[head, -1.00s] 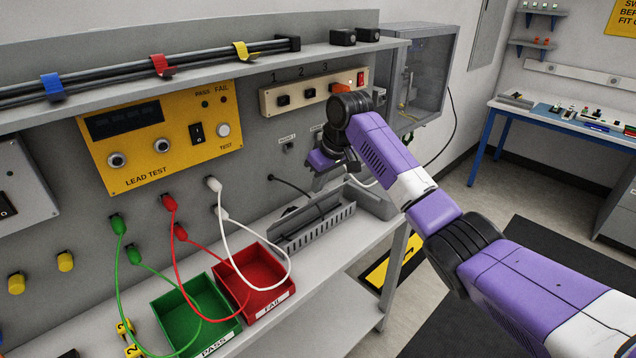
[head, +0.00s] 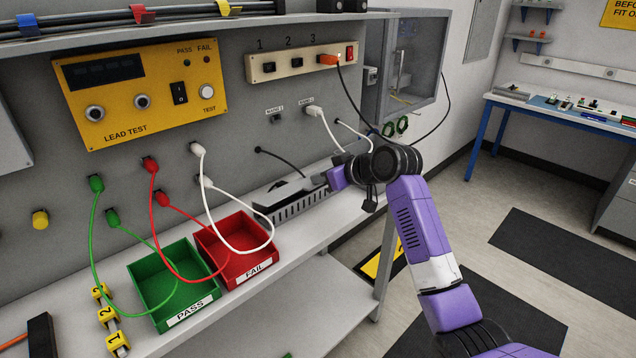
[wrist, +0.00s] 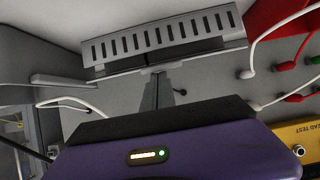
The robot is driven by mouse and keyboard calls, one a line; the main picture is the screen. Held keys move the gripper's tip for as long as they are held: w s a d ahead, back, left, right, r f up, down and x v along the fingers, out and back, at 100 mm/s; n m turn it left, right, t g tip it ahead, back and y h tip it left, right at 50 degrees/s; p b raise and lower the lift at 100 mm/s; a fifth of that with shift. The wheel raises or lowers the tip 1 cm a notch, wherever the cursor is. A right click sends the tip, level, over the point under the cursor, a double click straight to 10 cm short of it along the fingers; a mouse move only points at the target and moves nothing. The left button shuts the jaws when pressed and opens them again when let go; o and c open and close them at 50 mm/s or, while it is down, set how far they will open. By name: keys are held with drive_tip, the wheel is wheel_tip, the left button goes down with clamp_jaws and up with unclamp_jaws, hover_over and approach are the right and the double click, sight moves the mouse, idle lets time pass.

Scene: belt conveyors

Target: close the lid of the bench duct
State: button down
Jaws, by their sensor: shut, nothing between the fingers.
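The bench duct (head: 298,206) is a grey trough with a slotted front wall, on the bench right of the red tray. Its light grey lid (head: 284,191) lies low over the trough, with a dark strip beside it. I cannot tell whether it is fully down. My gripper (head: 321,180) is shut and empty at the duct's right part, beside the lid. In the wrist view, my narrow shut fingers (wrist: 155,76) reach to the middle of the duct's edge, below the slotted wall (wrist: 160,36). Whether they touch the lid is unclear.
A red FAIL tray (head: 236,250) and a green PASS tray (head: 172,284) stand left of the duct, with leads looping over them. A black cable (head: 280,158) and a white plug (head: 322,120) are on the panel behind. The shelf (head: 200,28) overhangs the bench.

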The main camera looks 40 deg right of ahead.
drive_tip(key=shift+s+f+t+b, duration=0.3)
drive_tip(key=shift+f+t+b, duration=0.5)
drive_tip(key=shift+b, duration=0.65)
drive_tip(key=shift+s+f+t+b, duration=0.3)
drive_tip(key=shift+f+t+b, duration=0.2)
drive_tip(key=shift+f+b, duration=0.7)
drive_tip(key=shift+r+t+b, duration=0.1)
drive_tip(key=shift+t+b, duration=0.3)
drive_tip(key=shift+b, duration=0.75)
drive_tip(key=shift+s, duration=0.1)
